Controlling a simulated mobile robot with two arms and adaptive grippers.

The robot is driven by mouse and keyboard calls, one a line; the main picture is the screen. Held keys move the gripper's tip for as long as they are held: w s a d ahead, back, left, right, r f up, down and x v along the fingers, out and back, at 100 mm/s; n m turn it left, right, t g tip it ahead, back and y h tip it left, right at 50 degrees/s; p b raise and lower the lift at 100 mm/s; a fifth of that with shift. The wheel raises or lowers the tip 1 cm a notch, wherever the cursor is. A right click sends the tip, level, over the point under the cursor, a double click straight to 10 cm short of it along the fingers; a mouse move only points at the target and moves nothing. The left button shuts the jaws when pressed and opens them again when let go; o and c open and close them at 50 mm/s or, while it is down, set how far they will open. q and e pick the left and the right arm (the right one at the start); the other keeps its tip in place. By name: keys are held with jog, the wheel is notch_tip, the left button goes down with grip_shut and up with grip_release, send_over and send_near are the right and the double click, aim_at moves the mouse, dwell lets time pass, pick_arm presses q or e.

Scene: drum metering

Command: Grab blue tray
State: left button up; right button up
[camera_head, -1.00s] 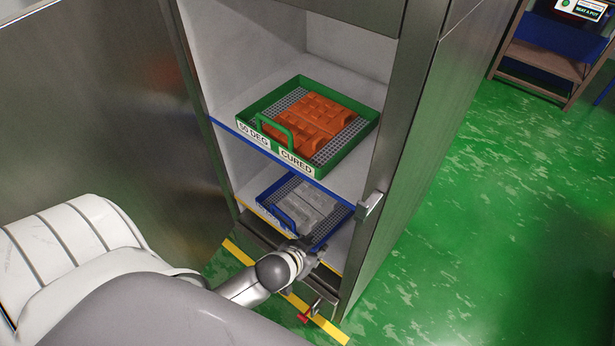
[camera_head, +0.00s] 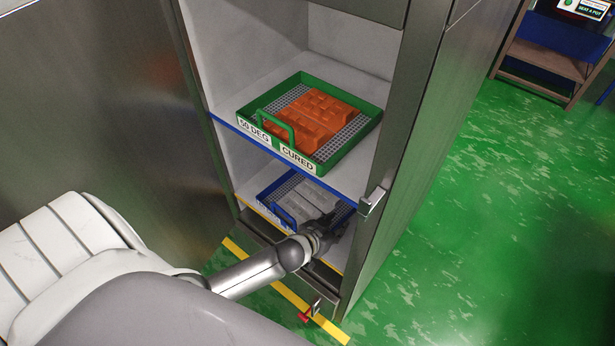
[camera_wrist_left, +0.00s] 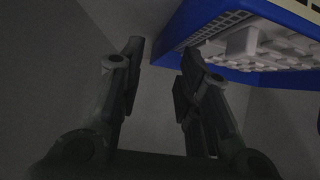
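The blue tray (camera_head: 285,216) sits on the lower shelf of the cabinet, with a blue front handle and pale grey moulded blocks in it. In the left wrist view its blue rim (camera_wrist_left: 187,28) is at the upper right, above and to the right of the fingers. My left gripper (camera_head: 334,222) reaches into the lower compartment at the tray's front right and covers that corner. In the wrist view the left gripper's fingers (camera_wrist_left: 162,50) are apart with nothing between them. Contact with the tray cannot be told. My right gripper is not in view.
A green tray (camera_head: 345,153) with orange blocks, labelled "50 DEG" and "CURED", stands on the shelf above. Cabinet side walls bound the compartment, with a metal latch (camera_head: 372,202) on the right edge. Green floor (camera_head: 480,210) is open to the right.

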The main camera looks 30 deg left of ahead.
aim_at(340, 222)
pick_arm(q)
jog(key=shift+x, duration=2.3)
jog(key=shift+a, duration=0.15)
grip_shut()
jog(key=shift+r, duration=0.15)
